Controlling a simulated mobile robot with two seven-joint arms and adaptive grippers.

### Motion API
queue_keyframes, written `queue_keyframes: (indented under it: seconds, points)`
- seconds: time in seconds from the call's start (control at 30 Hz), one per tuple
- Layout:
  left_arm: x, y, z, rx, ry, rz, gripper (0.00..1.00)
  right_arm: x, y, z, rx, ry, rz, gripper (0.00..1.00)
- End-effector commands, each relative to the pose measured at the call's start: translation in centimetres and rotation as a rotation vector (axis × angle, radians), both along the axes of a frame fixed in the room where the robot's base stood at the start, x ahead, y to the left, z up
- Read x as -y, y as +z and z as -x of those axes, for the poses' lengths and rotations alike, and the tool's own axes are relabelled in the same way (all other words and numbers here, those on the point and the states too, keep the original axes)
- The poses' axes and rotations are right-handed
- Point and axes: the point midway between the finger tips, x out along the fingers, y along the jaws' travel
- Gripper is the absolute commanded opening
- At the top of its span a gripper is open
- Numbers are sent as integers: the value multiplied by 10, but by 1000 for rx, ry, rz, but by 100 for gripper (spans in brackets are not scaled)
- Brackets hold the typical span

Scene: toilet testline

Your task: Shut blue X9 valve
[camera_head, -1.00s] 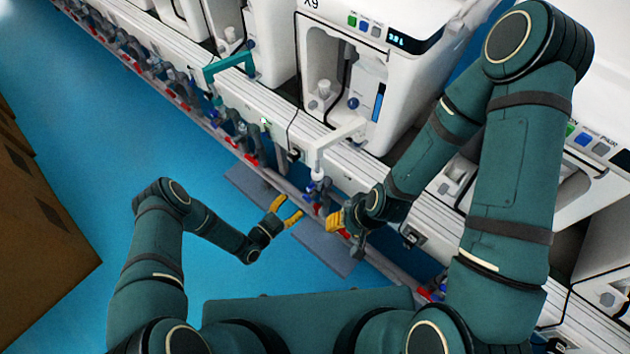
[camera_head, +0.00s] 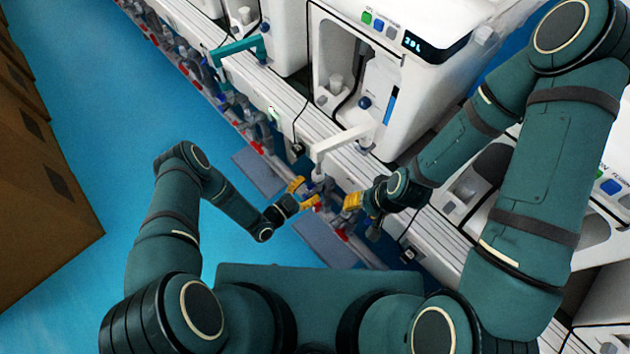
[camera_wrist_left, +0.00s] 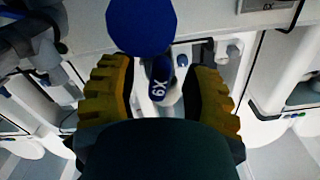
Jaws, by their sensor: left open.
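The blue X9 valve shows in the left wrist view as a dark blue handle (camera_wrist_left: 160,78) with white X9 lettering, upside down there. A round blue disc (camera_wrist_left: 140,24) is just above it. My left gripper (camera_wrist_left: 158,88) is open, with one yellow finger on each side of the lettered handle; I cannot tell whether they touch it. In the head view my left gripper (camera_head: 306,194) is at the pipework below the white machine (camera_head: 385,75), where the valve itself is small and unclear. My right gripper (camera_head: 355,202) is just right of this pipework, its fingers too small to read.
A white arm-like spout (camera_head: 340,142) sticks out above the valve area. Several red-handled valves and pipes (camera_head: 195,75) run along the bench's lower edge. Brown boxes (camera_head: 45,175) stand at left. The blue floor (camera_head: 120,110) between is clear, apart from grey mats (camera_head: 258,173).

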Motion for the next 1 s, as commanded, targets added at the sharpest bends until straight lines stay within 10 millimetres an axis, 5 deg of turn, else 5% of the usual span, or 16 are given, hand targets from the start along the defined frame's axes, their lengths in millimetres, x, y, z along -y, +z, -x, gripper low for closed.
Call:
queue_keyframes:
  seconds: [0.47, 0.63, 1.0]
  points:
    - [0, 0, 2, 0, 1, 0, 48, 0, 0, 0, 0, 0, 0, 47]
    - [0, 0, 2, 0, 1, 0, 0, 0, 0, 0, 0, 0, 0, 47]
    - [0, 0, 2, 89, 1, -87, 0, 0, 0, 0, 0, 0, 0, 47]
